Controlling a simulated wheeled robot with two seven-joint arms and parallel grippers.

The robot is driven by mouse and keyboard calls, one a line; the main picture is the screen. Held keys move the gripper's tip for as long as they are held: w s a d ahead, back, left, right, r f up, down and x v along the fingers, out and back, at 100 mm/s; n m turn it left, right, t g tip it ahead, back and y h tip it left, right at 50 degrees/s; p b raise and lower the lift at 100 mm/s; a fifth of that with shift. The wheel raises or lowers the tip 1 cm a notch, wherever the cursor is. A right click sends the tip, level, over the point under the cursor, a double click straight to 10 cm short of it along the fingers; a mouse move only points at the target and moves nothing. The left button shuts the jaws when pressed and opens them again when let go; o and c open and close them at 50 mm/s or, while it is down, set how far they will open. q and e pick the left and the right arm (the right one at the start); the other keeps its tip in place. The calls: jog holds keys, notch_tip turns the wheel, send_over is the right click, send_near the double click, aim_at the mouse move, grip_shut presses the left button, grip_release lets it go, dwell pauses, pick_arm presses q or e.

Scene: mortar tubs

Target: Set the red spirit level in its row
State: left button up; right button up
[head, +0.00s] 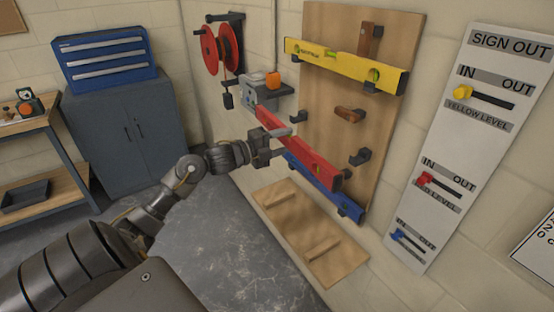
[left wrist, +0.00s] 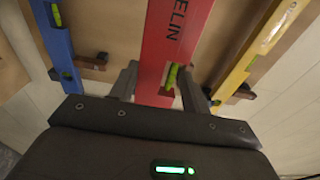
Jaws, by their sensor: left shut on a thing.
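The red spirit level (head: 312,160) is held slanting in front of the wooden wall board (head: 330,75). My left gripper (head: 278,142) is shut on it left of its middle. In the left wrist view the red level (left wrist: 165,50) runs between the two fingers of the gripper (left wrist: 160,88). Dark hooks (head: 360,157) and (head: 299,117) of the middle row show just above the level in the picture, and I see no hook clearly under it. My right gripper is out of view.
A yellow level (head: 345,66) rests on the upper hooks and a blue level (head: 325,188) on the lower ones. A sign-out board (head: 465,140) hangs at right. A wooden panel (head: 310,235) lies below.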

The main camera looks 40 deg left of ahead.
pick_arm(q)
jog(key=r, duration=0.1)
jog(key=d+r+y, duration=0.1)
jog(key=shift+s+r+n, duration=0.25)
jog(key=shift+r+n, duration=0.05)
jog(key=shift+n, duration=0.1)
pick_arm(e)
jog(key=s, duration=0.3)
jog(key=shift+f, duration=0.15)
pick_arm(q)
jog(key=shift+w, duration=0.1)
jog(key=f+b+x, duration=0.2)
jog(key=b+x, duration=0.2)
jog(key=x, duration=0.9)
jog(key=shift+w, duration=0.35)
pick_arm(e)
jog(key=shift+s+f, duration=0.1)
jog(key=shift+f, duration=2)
pick_arm(q)
jog(key=shift+f, duration=0.1)
